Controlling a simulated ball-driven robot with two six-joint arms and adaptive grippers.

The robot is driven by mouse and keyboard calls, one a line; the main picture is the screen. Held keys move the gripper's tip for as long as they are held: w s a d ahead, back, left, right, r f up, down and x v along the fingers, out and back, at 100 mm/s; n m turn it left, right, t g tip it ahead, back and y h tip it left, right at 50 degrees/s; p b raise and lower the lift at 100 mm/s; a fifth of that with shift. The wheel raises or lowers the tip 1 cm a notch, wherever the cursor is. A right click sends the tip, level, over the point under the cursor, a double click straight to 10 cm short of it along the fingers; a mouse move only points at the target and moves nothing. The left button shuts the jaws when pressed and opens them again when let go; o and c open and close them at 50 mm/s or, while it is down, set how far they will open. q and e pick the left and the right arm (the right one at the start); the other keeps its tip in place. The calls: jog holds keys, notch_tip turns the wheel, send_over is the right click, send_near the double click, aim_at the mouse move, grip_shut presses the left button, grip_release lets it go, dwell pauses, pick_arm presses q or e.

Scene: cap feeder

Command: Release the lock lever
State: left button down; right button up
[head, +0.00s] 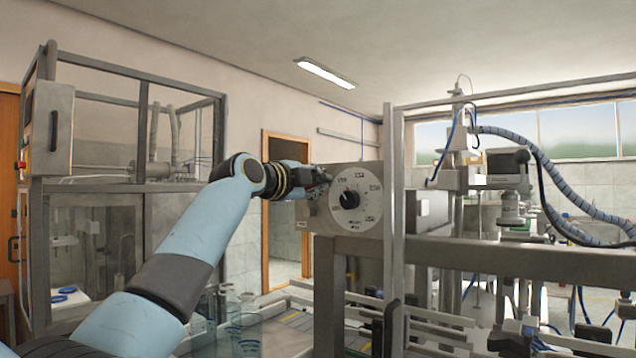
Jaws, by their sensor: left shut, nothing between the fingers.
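A grey box with a round white dial plate (368,211) is mounted on the machine frame. A black knob (349,200) sits at the middle of the dial, and numbers run around its rim. My left gripper (322,180) is shut and empty, at the upper left edge of the box, just left of the dial. It is small and dark in the head view, and I cannot tell whether it touches anything. I cannot make out the lock lever for certain; my gripper may cover it. My right gripper is not in view.
A grey upright post (393,180) stands right of the dial box, and a horizontal beam (500,254) runs right from there. Hoses (560,190) hang around the machinery at the right. A framed cabinet (130,187) stands at the left.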

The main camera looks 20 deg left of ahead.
pick_arm(q)
jog(key=shift+w+a+r+n, duration=0.1)
jog(key=shift+a+r+n, duration=0.15)
jog(key=shift+a+n, duration=0.25)
jog(key=shift+n, duration=0.3)
jog(key=w+a+n+b, duration=0.2)
jog(key=a+n, duration=0.5)
jog(key=n, duration=0.4)
jog(key=shift+w+a+f+g+b, duration=0.3)
jog(key=shift+w+f+b, duration=0.05)
jog(key=shift+w+f, duration=0.05)
jog(key=shift+a, duration=0.1)
dwell(0.6)
